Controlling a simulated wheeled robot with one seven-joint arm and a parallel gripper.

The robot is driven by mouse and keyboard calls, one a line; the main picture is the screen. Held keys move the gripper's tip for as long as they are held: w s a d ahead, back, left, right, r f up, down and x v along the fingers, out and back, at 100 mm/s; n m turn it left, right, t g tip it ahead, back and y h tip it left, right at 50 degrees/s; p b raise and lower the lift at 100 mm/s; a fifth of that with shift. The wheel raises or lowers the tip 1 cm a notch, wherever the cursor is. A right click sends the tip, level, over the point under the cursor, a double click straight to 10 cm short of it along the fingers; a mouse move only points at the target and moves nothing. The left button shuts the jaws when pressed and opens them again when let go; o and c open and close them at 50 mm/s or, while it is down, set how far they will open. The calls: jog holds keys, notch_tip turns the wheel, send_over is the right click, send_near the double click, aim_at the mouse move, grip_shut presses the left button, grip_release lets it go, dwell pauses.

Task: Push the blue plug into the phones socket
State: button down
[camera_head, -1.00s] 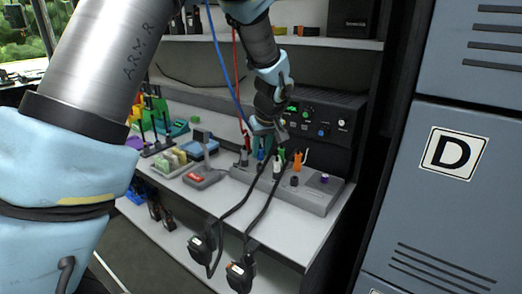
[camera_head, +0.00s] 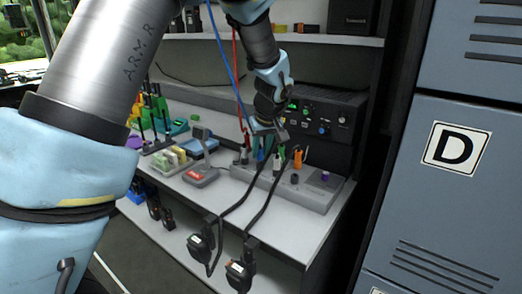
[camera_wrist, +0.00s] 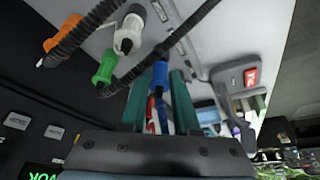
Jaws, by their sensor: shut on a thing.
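My gripper (camera_head: 262,146) is over the grey socket box (camera_head: 318,200) on the bench. In the wrist view, its two teal fingers (camera_wrist: 161,100) are shut on the blue plug (camera_wrist: 160,72), which is between them. The blue plug (camera_head: 261,155) shows only in small part in the head view. Its tip is near the box, but I cannot tell whether it is in a socket. I cannot make out the phones socket or its label.
White (camera_wrist: 130,32), green (camera_wrist: 106,66) and orange (camera_wrist: 66,30) plugs stand close by, with black cables crossing near my fingers. A red plug (camera_wrist: 151,108) is also near. A radio panel (camera_head: 325,118) stands behind the box. A red-labelled device (camera_head: 201,175) sits to the left.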

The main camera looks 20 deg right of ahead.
jog(key=shift+f+b, duration=0.65)
jog(key=shift+b, duration=0.1)
dwell(0.8)
jog(key=c, duration=0.6)
grip_release()
jog(key=shift+o, duration=0.2)
jog(key=shift+r, duration=0.15)
jog(key=shift+r+p, duration=2.5)
jog(key=shift+r, duration=1.4)
